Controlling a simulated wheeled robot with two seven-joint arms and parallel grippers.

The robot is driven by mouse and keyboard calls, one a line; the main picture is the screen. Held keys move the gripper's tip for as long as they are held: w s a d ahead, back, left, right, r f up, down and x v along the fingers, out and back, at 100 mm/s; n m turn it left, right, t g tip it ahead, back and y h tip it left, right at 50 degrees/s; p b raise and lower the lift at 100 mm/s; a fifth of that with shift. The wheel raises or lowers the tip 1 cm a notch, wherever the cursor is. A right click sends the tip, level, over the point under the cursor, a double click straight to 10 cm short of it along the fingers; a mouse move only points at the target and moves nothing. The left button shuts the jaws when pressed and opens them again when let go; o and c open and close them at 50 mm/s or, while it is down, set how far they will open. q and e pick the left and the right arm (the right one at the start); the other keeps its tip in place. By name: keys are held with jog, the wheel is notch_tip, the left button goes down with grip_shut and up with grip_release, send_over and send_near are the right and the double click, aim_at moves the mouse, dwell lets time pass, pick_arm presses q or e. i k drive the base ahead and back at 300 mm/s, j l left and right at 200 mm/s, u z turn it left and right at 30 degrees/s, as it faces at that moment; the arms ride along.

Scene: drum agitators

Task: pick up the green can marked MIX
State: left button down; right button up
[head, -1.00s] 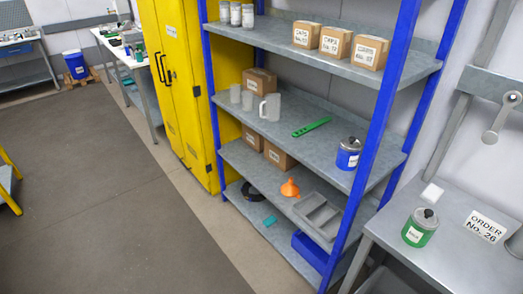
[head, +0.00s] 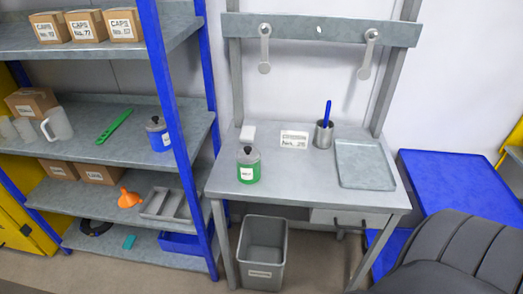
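A green can (head: 249,166) with a dark lid, a knob on top and a white label stands upright on the left part of a grey metal table (head: 290,189). The label is too small to read surely. A similar blue can (head: 158,135) stands on the middle shelf of the rack to its left. Neither of my grippers shows in the head view.
A shelf rack with a blue post (head: 168,100) stands left of the table. On the table are an order sign (head: 294,139), a metal cup (head: 323,134), a tray (head: 364,164) and a white block (head: 248,132). A grey bin (head: 262,253) stands below. A blue box (head: 450,185) is at right.

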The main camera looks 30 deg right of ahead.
aim_at(247, 174)
jog(key=l+z, duration=0.15)
jog(key=z, duration=0.9)
jog(key=j+z, duration=0.4)
jog(key=j, duration=0.25)
jog(key=k+j+z, duration=0.1)
jog(key=j+z, duration=0.3)
jog(key=j, duration=0.2)
